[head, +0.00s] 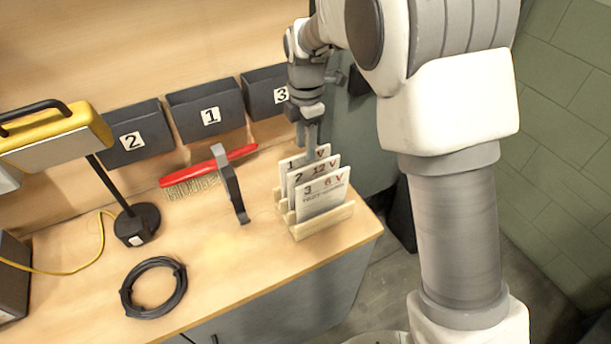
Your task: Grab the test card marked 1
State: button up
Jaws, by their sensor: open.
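The test card marked 1 (289,164) stands at the back of a light wooden card rack (325,222), mostly hidden behind the other cards. The card marked 2 (299,177) stands in the middle and the card marked 3 (322,200) at the front. My gripper (311,146) points down over the back of the rack, at the top of card 1. Its fingers overlap the upper part of that card in the picture. It is open; I cannot tell whether the card is between the fingers.
Wall bins marked 2 (131,142), 1 (206,115) and 3 (268,95) hang behind. The bench front is clear.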

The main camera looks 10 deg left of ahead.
jog(key=f, duration=0.7)
jog(key=shift+s+f, duration=0.25)
jog(key=shift+s, duration=0.05)
grip_shut()
